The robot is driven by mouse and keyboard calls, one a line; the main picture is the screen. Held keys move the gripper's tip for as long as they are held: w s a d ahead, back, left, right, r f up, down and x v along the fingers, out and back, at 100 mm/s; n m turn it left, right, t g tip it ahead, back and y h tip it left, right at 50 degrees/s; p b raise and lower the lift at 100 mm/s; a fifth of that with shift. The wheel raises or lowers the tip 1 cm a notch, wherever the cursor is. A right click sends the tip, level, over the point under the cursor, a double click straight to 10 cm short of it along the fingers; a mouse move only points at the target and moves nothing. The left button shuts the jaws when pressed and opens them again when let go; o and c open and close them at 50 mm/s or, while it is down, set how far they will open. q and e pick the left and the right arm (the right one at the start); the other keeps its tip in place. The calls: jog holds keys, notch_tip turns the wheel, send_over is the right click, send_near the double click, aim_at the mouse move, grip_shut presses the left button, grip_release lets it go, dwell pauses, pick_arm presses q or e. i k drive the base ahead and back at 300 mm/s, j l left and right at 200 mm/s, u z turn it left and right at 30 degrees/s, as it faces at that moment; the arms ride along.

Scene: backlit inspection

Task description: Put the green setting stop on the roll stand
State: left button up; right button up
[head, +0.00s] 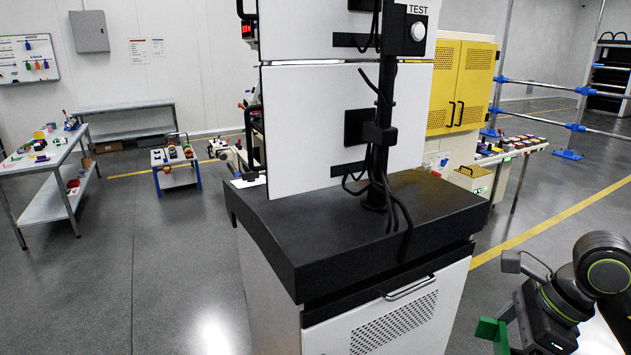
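A green angular piece, which looks like the green setting stop (491,331), is at the lower right. It is at the fingertips of my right gripper (507,318), which appears shut on it; the frame edge cuts off its lower part. The piece is held in front of and to the right of the large white cabinet. A small stand with blue legs and several coloured round items on top, which looks like the roll stand (178,179), stands on the floor at the back left, far from the gripper. My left gripper is not in view.
A test cabinet with a black top (430,200) fills the middle. A grey workbench (48,165) with small items stands at left, an empty-looking bench (125,108) behind. A yellow cabinet (461,85) and a table with coloured items (512,151) are at right. The left-centre floor is clear.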

aim_at(174, 162)
jog(key=z, duration=0.5)
jog(key=j+z, duration=0.15)
jog(key=z, duration=0.85)
jog(key=j+z, duration=0.15)
jog(key=z, duration=0.35)
jog(key=j+z, duration=0.1)
jog(key=z, duration=0.9)
jog(key=k+z, duration=0.25)
jog(key=k, duration=0.3)
jog(key=k+l+z, duration=0.25)
jog(key=k, duration=0.25)
jog(key=k+l+z, duration=0.1)
jog(key=k+z, duration=0.15)
jog(key=k, duration=0.25)
jog(key=k+l+z, duration=0.25)
jog(key=k, duration=0.25)
jog(key=k+j+z, duration=0.2)
jog(key=k+z, duration=0.5)
jog(key=k, duration=0.25)
jog(key=k+z, duration=0.35)
jog(key=k, duration=1.1)
jog(key=k+z, duration=0.1)
jog(key=k, duration=1.05)
jog(key=k+l, duration=0.15)
jog(key=k, duration=0.95)
jog(key=k+l+z, duration=0.1)
jog(key=k, duration=1)
